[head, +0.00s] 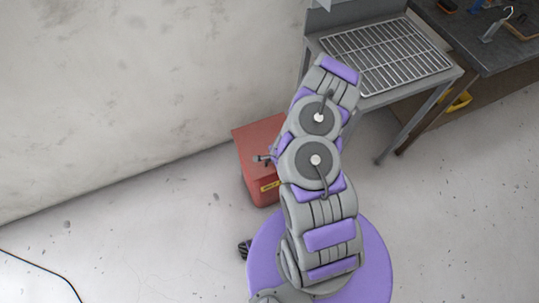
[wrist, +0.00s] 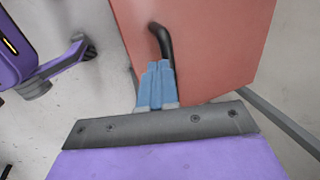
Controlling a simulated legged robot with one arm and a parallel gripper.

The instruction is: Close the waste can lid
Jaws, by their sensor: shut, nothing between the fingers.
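The waste can (head: 263,190) is a red box with a yellow label on its front, standing on the floor by the wall. My arm hides its right side. Its top looks flat and red, but I cannot tell for sure how far the lid is shut. In the wrist view a flat red panel (wrist: 215,45) with a dark curved handle (wrist: 163,40) fills the upper middle. My gripper (wrist: 160,66) has its blue fingers together, empty, in front of the panel just below the handle. I cannot tell whether they touch. The fingers are not clearly visible in the head view.
A metal stand with a wire rack (head: 386,54) is at the upper right, close to my arm. A dark workbench (head: 490,45) with tools is beyond it. A pale wall (head: 130,90) runs behind the can. The floor at left is mostly clear, with a thin black cable (head: 45,262).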

